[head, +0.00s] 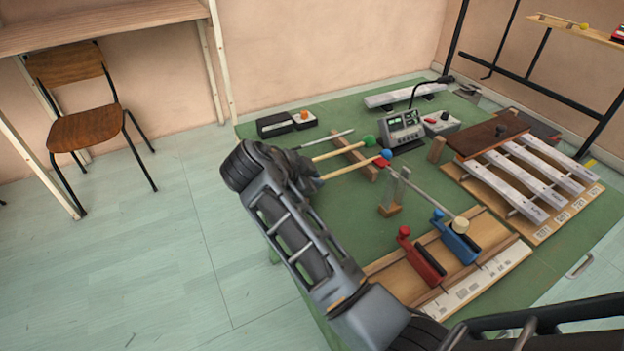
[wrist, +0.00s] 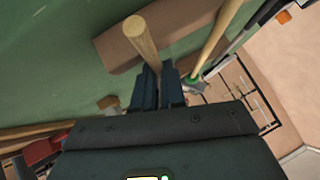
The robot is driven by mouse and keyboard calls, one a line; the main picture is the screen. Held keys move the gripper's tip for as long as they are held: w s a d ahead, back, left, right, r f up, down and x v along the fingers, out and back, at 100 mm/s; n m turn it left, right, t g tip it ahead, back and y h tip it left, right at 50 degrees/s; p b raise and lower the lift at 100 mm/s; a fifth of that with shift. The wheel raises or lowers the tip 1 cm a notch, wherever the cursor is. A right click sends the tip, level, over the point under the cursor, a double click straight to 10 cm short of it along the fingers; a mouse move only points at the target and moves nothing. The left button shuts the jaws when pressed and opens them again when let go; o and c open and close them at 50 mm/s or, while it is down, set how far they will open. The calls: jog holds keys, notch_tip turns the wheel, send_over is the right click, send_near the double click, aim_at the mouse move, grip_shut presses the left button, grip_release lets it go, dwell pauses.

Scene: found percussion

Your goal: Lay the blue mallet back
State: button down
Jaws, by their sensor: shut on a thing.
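My gripper (head: 316,180) is shut on the pale wooden handle of the blue mallet (head: 350,168). The mallet's blue head (head: 386,154) points right, beside a small red patch (head: 381,163); I cannot tell whether it touches anything. In the wrist view the handle (wrist: 146,45) stands between the fingers (wrist: 158,85), with its round butt end showing and its head hidden. A brown wooden bar (head: 349,146) lies on the green mat (head: 290,160), crossing beneath the mallet handles; it also shows in the wrist view (wrist: 119,52).
The green-headed mallet (head: 340,152) lies close behind, nearly parallel. A metal upright on a wood block (head: 390,209) stands close to the right. Red (head: 422,259) and blue (head: 457,240) clamp-like pieces sit in front. White bars (head: 510,187) are at right. A grey device (head: 403,127) stands behind.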

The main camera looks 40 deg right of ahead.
jog(key=c, duration=1.1)
grip_release()
jog(key=shift+a+r, duration=0.1)
jog(key=v, duration=0.7)
jog(key=shift+a+r, duration=0.15)
jog(key=shift+a, duration=0.05)
